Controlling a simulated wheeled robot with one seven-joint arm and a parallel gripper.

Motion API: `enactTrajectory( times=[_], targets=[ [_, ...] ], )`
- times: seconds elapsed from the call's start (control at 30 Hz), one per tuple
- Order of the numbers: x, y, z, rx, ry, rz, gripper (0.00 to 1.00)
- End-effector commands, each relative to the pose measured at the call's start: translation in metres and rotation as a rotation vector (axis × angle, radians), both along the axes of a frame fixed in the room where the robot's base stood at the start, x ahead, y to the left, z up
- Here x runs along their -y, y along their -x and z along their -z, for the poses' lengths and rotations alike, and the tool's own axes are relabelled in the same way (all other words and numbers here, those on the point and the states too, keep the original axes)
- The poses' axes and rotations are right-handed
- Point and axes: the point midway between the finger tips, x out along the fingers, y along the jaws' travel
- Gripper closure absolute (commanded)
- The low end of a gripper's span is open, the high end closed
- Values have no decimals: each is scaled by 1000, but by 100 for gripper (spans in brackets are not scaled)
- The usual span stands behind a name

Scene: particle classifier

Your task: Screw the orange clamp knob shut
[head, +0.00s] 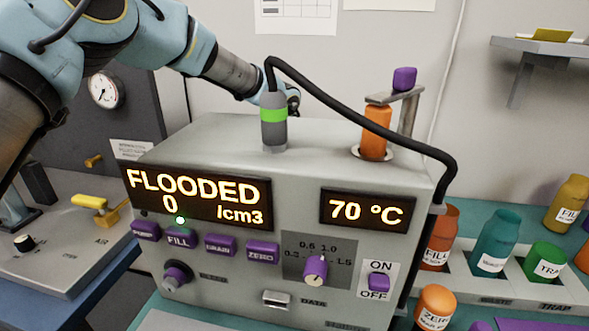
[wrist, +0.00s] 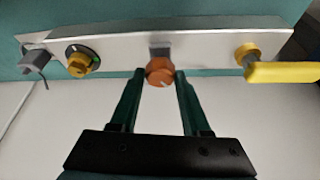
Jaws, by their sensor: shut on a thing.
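The orange clamp knob (wrist: 158,66) shows in the wrist view, on the front of a pale metal strip, below a small grey block. My gripper (wrist: 160,74) has its two dark green fingers on either side of the knob, closed on it at the fingertips. A pale mark shows on the knob's face. How far the knob is turned cannot be told. In the head view the knob and my fingers are hidden behind the grey instrument box (head: 290,135); only my arm shows reaching behind it.
In the wrist view, a yellow handle (wrist: 285,72) sticks out to the right of the knob. A yellow knob on a black dial (wrist: 82,60) and a grey fitting (wrist: 33,60) are at left. In the head view, a black cable (head: 360,112) arches over the instrument box, near my arm.

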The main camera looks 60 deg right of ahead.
Motion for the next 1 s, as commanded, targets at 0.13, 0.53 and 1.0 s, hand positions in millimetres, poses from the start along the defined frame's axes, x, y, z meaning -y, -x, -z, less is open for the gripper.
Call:
enactTrajectory(
  times=[0.13,0.53,1.0],
  targets=[
    [0,-2,-1,1,0,33,100],
    [0,-3,-3,-3,1,286,100],
    [1,-4,-1,0,2,523,100]
  ],
)
